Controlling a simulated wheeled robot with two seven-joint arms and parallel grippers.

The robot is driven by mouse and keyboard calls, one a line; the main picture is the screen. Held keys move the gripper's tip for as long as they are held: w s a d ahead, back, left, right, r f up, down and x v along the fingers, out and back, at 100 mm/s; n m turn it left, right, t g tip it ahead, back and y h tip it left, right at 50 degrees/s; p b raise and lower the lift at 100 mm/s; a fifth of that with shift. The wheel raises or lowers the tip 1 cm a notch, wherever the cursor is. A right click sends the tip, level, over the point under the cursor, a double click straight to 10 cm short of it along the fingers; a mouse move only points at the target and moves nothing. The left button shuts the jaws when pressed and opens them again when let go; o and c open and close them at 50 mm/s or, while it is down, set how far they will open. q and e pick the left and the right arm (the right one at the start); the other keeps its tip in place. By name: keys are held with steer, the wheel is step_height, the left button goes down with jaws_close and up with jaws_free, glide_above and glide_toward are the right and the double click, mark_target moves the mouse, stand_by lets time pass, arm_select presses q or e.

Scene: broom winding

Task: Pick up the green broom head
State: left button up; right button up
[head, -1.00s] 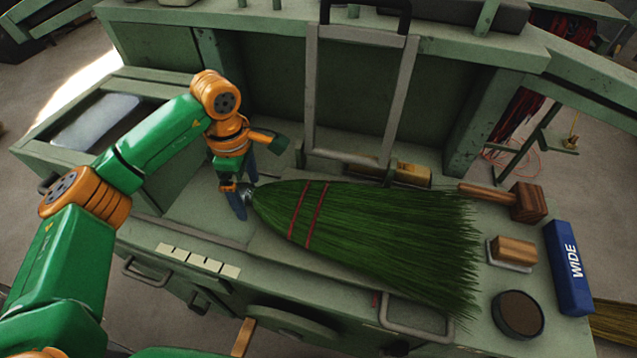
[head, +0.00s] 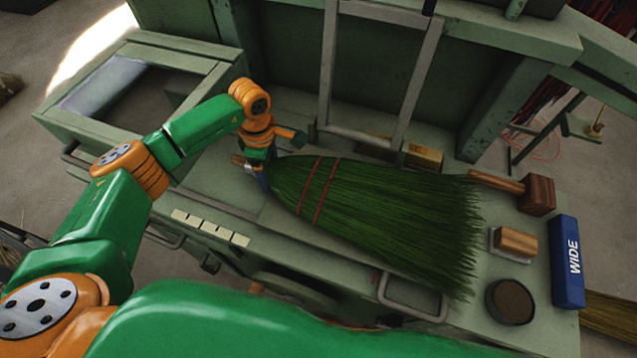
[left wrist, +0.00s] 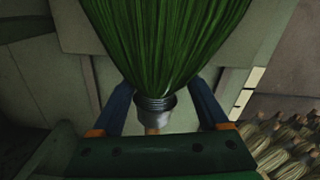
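The green broom head (head: 385,215) lies flat on the green machine's work surface, its bristles fanning out to the right and two red bands near its narrow end. My left gripper (head: 260,178) is at that narrow end, pointing down. In the left wrist view, its two blue fingers (left wrist: 162,96) stand apart on either side of the metal neck (left wrist: 156,104), with visible gaps. The fingertips are partly hidden by the bristles (left wrist: 165,45). My right gripper is out of view.
A wooden mallet (head: 535,194), a wood-backed brush (head: 515,242), a round dark tin (head: 511,301) and a blue box marked WIDE (head: 568,262) stand right of the bristles. A grey metal frame (head: 413,85) rises behind. White tiles (head: 210,228) line the front edge.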

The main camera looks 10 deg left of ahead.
arm_select(q)
steer(key=shift+s, duration=0.1)
jaws_close()
steer(key=shift+r, duration=0.15)
